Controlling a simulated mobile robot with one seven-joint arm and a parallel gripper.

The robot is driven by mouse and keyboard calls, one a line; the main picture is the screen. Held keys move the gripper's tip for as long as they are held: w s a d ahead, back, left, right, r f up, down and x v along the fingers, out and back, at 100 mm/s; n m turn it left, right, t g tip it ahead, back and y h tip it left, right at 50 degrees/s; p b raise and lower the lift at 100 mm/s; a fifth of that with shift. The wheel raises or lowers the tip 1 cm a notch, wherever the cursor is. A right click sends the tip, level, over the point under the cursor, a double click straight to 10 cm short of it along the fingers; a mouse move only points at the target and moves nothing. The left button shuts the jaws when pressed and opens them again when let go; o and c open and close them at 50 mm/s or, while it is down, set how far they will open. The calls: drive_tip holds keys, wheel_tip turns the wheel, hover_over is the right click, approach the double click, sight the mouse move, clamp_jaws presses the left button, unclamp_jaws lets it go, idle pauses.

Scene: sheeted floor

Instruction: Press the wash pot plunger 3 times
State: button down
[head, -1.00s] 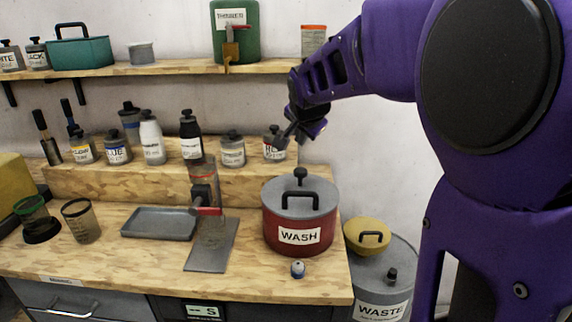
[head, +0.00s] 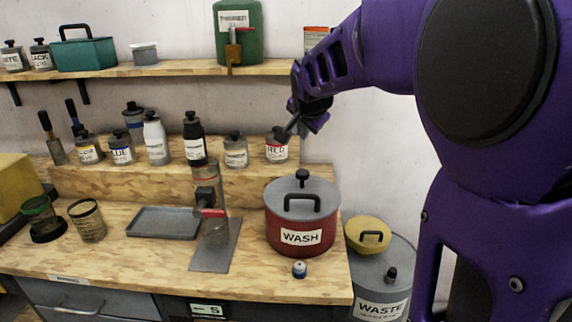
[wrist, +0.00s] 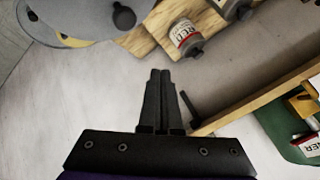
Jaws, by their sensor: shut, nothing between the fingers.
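The red wash pot (head: 284,238) stands upright at the right front of the wooden bench, with a grey lid, a black handle and a black plunger knob (head: 302,175) on top. A grey lid with a black knob also shows at the upper left of the wrist view, but I cannot tell for certain which pot it belongs to. My gripper (head: 292,127) is above and behind the wash pot, near the red-labelled jar, apart from the plunger. In the wrist view its fingers (wrist: 161,75) are together with nothing between them.
The red jar (head: 277,146) stands on the raised step close to my gripper. The upper shelf (head: 180,68) runs behind and holds a green thinner can (head: 238,45). A waste can (head: 381,275) stands right of the bench.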

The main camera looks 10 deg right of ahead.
drive_tip(key=b, duration=0.4)
hover_over(302, 172)
drive_tip(key=f, duration=0.4)
drive_tip(key=s+f, duration=0.1)
drive_tip(key=f, duration=0.1)
drive_tip(key=shift+a+f, duration=0.1)
drive_tip(key=shift+f, duration=0.15)
drive_tip(key=shift+f+b, duration=0.45)
drive_tip(key=shift+b, duration=0.1)
drive_tip(key=shift+f, duration=0.1)
idle(0.7)
drive_tip(key=shift+f+b, duration=0.3)
drive_tip(key=shift+b, duration=0.3)
drive_tip(key=shift+f+b, duration=1.15)
drive_tip(key=shift+f, duration=0.15)
idle(0.7)
idle(0.4)
drive_tip(key=shift+r+p, duration=0.85)
drive_tip(key=shift+r, duration=0.85)
drive_tip(key=shift+r, duration=0.1)
drive_tip(key=shift+r+p, duration=1.55)
drive_tip(key=shift+r, duration=0.85)
